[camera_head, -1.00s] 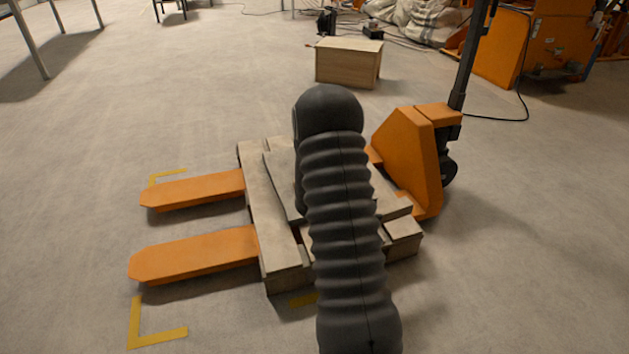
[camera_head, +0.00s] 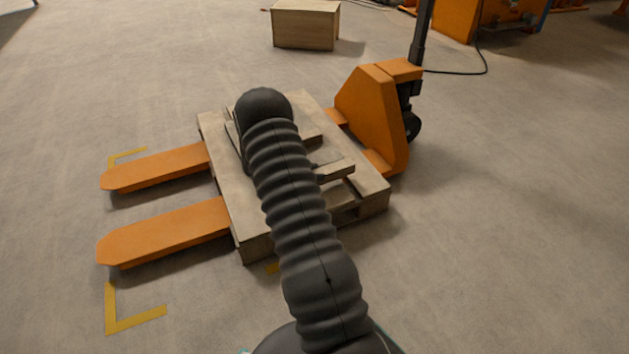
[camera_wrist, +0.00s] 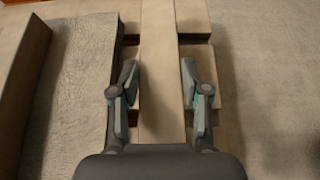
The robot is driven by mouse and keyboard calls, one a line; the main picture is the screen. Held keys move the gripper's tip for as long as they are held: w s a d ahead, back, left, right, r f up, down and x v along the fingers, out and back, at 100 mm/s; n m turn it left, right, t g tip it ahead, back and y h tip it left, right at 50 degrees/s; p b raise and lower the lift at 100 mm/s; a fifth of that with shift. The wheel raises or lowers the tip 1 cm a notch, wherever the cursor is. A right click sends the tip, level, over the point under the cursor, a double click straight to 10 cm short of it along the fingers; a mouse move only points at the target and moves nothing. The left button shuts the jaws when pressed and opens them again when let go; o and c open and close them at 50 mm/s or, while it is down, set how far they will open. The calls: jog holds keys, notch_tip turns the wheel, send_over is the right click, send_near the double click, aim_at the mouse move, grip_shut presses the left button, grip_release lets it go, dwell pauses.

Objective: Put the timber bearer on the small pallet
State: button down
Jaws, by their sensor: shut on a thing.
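In the wrist view my gripper (camera_wrist: 160,85) has one finger on each side of a long pale timber bearer (camera_wrist: 160,120), which runs up the picture between them. The small pallet (camera_head: 225,180) is pale wood and lies on the forks of an orange pallet truck in the head view. Timber pieces (camera_head: 337,168) show over the pallet to the right of my arm; I cannot tell which is the bearer.
The orange pallet truck (camera_head: 375,115) stands behind the pallet, with its fork tips (camera_head: 130,240) out to the left. Yellow corner marks (camera_head: 120,320) are on the floor. A wooden box (camera_head: 303,25) stands at the back. The floor at right is clear.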

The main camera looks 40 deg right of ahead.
jog(key=shift+f+b, duration=0.3)
jog(key=shift+f, duration=1.55)
jog(key=shift+f, duration=0.15)
jog(key=c, duration=0.6)
grip_release()
jog(key=shift+o, duration=0.2)
